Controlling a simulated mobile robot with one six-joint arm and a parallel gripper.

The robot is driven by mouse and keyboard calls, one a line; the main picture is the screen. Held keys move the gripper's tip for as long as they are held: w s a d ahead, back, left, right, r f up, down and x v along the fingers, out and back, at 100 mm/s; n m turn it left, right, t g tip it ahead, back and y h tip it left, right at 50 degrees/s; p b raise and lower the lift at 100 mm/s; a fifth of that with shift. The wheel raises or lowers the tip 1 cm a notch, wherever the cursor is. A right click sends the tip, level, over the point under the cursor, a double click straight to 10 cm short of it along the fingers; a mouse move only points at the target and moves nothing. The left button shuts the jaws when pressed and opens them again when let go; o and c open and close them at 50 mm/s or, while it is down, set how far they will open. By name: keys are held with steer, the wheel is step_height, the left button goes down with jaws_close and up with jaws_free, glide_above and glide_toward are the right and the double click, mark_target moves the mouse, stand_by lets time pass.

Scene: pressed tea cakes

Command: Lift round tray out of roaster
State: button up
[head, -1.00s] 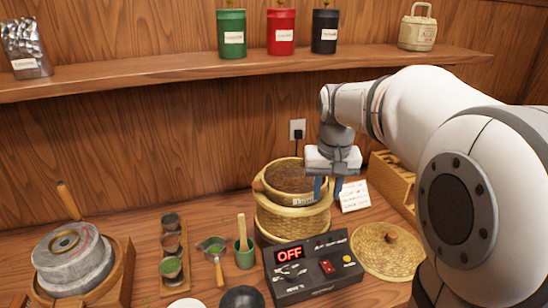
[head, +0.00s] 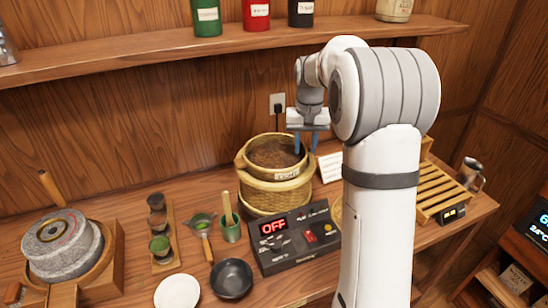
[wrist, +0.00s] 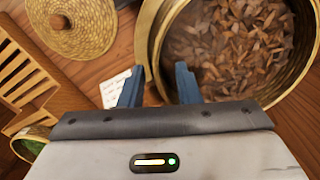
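The round tray (head: 250,160), a shallow woven ring filled with brown leaf pieces, sits in the top of the wicker roaster (head: 272,203). In the wrist view the tray's rim (wrist: 158,40) and leaves (wrist: 235,45) fill the upper right. My gripper (head: 306,146) is at the tray's far right rim in the head view. In the wrist view its two blue fingers are apart, one outside the rim and one at or just inside it. Nothing is clamped between them. Whether the fingertips touch the tray cannot be told.
The control box (head: 297,242) reading OFF stands in front of the roaster. A woven lid (wrist: 90,30) lies beside it, mostly hidden by my arm in the head view. A slatted wooden rack (head: 440,190) is at right, a stone mill (head: 62,245) at left, bowls in front.

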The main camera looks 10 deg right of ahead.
steer(key=shift+f, duration=1.2)
jaws_close()
